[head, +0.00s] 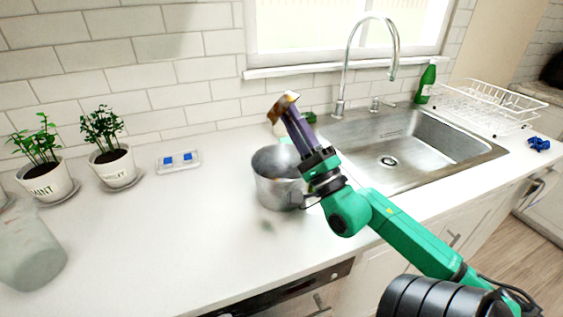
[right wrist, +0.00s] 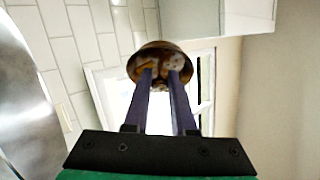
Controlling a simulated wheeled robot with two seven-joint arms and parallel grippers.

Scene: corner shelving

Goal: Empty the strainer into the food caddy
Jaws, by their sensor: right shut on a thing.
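My right gripper (head: 290,105) points up and away above the counter, beside the sink. Its purple fingers are shut on the strainer (head: 284,103), a small round brown and whitish piece at the fingertips. In the right wrist view the strainer (right wrist: 160,55) shows as a brownish round cup between the fingertips, with mottled brown and pale patches. A grey metal pot-like container (head: 270,190), apparently the food caddy, stands on the counter below and slightly left of the strainer. My forearm and fingers hide its right side, and its inside is barely visible. My left gripper is out of view.
The steel sink (head: 440,135) with a tall tap (head: 345,70) lies to the right, with a green bottle (head: 427,82) and dish rack (head: 490,100) beyond. A translucent jug (head: 30,245) and potted herbs (head: 113,168) stand left. The counter's middle left is mostly clear.

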